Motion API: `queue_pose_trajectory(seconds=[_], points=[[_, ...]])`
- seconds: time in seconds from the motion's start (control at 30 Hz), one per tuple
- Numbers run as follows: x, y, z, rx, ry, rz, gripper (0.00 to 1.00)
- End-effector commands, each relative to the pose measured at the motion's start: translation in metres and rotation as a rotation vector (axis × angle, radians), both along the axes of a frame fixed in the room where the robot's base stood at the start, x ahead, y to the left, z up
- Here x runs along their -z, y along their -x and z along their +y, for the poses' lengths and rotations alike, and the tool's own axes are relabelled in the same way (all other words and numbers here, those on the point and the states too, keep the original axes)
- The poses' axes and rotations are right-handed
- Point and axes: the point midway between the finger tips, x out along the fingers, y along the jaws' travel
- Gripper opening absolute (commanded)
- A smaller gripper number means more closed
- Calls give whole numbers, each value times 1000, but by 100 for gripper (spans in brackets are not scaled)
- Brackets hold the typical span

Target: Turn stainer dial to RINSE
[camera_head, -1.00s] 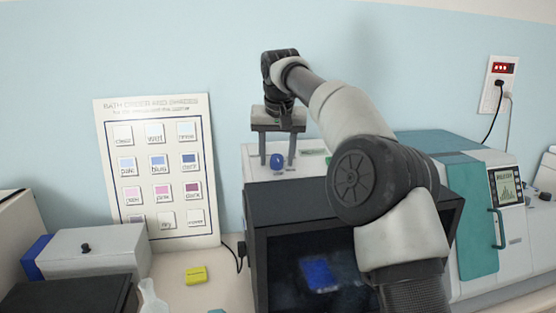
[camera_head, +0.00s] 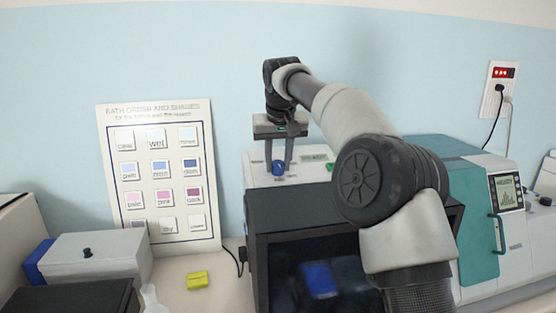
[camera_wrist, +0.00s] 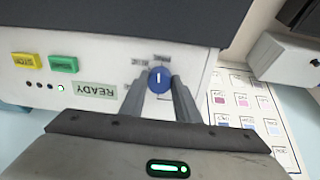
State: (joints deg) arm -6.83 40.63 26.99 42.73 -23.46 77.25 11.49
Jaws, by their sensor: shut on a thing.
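The stainer (camera_head: 256,168) is a white-topped unit with a dark front cabinet, in the middle of the head view. Its blue dial (camera_head: 278,167) sits on the white panel; in the wrist view the dial (camera_wrist: 159,79) is round with a white pointer mark. Small labels stand around the dial, too blurred to read. My gripper (camera_head: 279,168) reaches down over the dial from above. In the wrist view its two fingers (camera_wrist: 159,88) are on either side of the dial and shut on it.
The wrist view shows a green button (camera_wrist: 63,64), a yellow button (camera_wrist: 26,60) and a READY label (camera_wrist: 95,90) beside the dial. A bath-order chart (camera_head: 160,175) leans on the wall at left. A yellow block (camera_head: 198,280) lies on the counter. A teal machine (camera_head: 470,210) stands at right.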

Motion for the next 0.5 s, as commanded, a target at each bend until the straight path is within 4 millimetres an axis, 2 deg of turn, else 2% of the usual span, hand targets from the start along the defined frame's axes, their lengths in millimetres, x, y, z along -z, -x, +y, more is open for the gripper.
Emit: queue_pose_trajectory(seconds=[0.5], points=[[0,1,-1,-442,171,-48,6]])
